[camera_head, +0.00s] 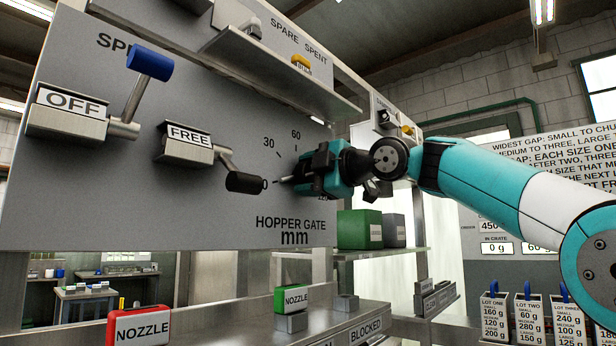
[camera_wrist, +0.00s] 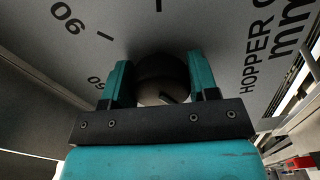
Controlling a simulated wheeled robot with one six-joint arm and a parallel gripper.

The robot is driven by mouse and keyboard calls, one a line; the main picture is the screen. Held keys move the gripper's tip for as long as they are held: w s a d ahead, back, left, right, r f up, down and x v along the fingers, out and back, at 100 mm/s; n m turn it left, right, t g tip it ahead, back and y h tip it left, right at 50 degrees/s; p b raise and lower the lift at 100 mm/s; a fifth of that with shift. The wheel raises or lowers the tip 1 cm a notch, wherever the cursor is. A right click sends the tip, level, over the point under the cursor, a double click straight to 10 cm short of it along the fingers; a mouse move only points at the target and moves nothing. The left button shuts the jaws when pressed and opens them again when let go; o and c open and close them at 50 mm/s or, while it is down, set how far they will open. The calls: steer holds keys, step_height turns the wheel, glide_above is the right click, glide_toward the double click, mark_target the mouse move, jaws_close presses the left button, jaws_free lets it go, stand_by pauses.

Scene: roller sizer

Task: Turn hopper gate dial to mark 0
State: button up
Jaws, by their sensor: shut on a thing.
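The hopper gate dial (camera_wrist: 162,68) is a dark round knob on the grey panel (camera_head: 110,190). In the wrist view my gripper (camera_wrist: 160,88) has a teal finger on each side of the knob, shut on it. In the head view my gripper (camera_head: 308,178) hides most of the dial. A thin pointed tip (camera_head: 284,180) shows left of the gripper; I cannot tell if it is the dial's pointer. The marks 30 (camera_head: 268,142) and 60 (camera_head: 296,134) show above. The label HOPPER GATE mm (camera_head: 291,230) is below.
Left of the dial are a FREE lever (camera_head: 245,182) with a black grip, close to my gripper, and an OFF lever (camera_head: 150,63) with a blue grip. A shelf (camera_head: 285,80) juts out above. Red (camera_head: 138,326) and green (camera_head: 291,298) NOZZLE blocks stand below.

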steer(key=shift+f, duration=0.15)
steer(key=o, duration=0.9)
steer(key=b+v, duration=0.7)
steer(key=v, duration=1)
steer(key=shift+s+d, duration=0.15)
steer(key=shift+d, duration=0.05)
